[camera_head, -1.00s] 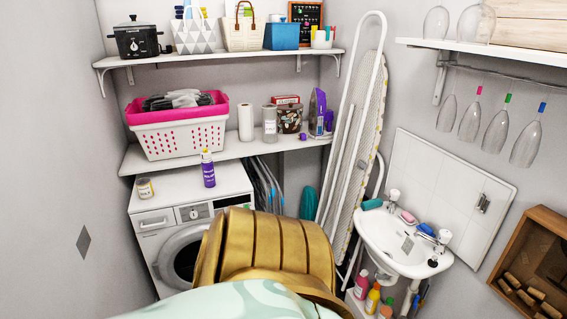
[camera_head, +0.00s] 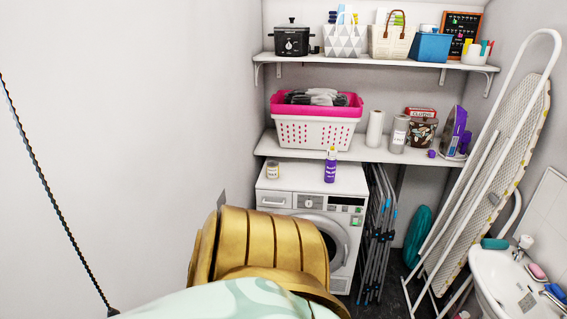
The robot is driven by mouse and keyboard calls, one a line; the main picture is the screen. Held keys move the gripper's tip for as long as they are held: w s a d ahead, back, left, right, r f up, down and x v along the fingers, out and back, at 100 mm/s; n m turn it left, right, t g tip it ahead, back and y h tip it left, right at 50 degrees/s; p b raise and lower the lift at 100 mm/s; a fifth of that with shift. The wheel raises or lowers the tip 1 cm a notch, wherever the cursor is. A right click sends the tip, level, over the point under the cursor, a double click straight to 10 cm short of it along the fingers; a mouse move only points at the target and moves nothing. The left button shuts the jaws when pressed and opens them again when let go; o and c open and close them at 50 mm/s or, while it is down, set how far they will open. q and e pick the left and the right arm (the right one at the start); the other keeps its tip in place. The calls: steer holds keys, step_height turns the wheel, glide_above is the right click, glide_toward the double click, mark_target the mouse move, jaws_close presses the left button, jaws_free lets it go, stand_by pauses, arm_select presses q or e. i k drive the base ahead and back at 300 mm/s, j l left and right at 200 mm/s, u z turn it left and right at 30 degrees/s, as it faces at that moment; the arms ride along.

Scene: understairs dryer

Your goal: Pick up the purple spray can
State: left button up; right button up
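Neither of my grippers shows in the head view. A large gold, ribbed part of my own body fills the lower middle and covers part of the dryer's front.
A shelf (camera_head: 262,145) just behind the dryer holds a pink and white basket (camera_head: 318,132) and several containers. Folded racks (camera_head: 376,235), an ironing board (camera_head: 500,170) and a sink (camera_head: 503,262) stand to the right. A beaded cord (camera_head: 45,195) hangs at the left.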

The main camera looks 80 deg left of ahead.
mark_target(331, 161)
steer(key=l+u, duration=0.1)
steer(key=u, duration=0.9)
